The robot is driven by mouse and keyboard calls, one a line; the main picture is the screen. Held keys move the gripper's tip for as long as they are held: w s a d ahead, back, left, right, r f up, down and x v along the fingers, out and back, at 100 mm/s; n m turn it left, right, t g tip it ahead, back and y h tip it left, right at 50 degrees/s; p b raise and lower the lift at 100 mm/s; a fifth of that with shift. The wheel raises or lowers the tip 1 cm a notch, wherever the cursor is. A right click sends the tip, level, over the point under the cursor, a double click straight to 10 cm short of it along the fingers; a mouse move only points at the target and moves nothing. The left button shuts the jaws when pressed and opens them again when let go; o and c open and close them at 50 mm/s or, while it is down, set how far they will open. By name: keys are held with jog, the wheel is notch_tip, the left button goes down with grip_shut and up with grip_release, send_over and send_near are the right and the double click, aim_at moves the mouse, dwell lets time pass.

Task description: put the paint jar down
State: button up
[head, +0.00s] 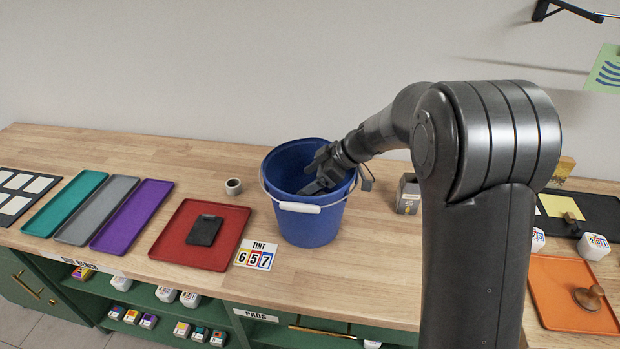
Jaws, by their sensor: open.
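My gripper (316,182) reaches down into the mouth of a blue bucket (308,228) with a white handle grip. Its jaws are open, and I see no jar between them. The bottom of the bucket is hidden, so I cannot tell whether a jar lies inside. White jar-like containers with coloured number labels (594,246) stand at the right, by the orange tray. More white containers (165,293) stand on the shelf below the worktop. I cannot tell which of them is the paint jar.
A red tray (170,239) holds a dark block (205,230). A tint card (255,255), a small round pot (233,186) and a grey box (408,195) stand near the bucket. Teal, grey and purple trays (132,215) lie left. Bare wood (200,160) lies behind.

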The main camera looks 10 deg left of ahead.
jog(key=shift+r, duration=0.1)
jog(key=v, duration=1.3)
jog(key=shift+a+r, duration=0.25)
jog(key=shift+a, duration=0.1)
jog(key=w+d+r+m+t, duration=0.2)
jog(key=r+t, duration=0.3)
jog(key=r, duration=0.2)
jog(key=w+d+r+m+t, duration=0.2)
jog(key=r+t, duration=0.4)
jog(key=r, duration=0.1)
jog(key=s+d+r+m+t+h, duration=0.25)
jog(key=d+m+t, duration=0.2)
jog(key=d, duration=0.25)
jog(key=s+d+f+m+g+h, duration=0.2)
jog(key=s+d+m+h, duration=0.4)
jog(key=s+d+h, duration=0.25)
jog(key=s+f+m+g+y, duration=0.1)
jog(key=s+f+g, duration=0.3)
jog(key=s, duration=0.7)
jog(key=s+a+f+m+g+y, duration=0.1)
jog(key=s+f+g, duration=0.3)
jog(key=s+f, duration=0.5)
jog(key=shift+s+f+m, duration=0.3)
jog(key=shift+s+m, duration=0.45)
jog(key=shift+s, duration=0.3)
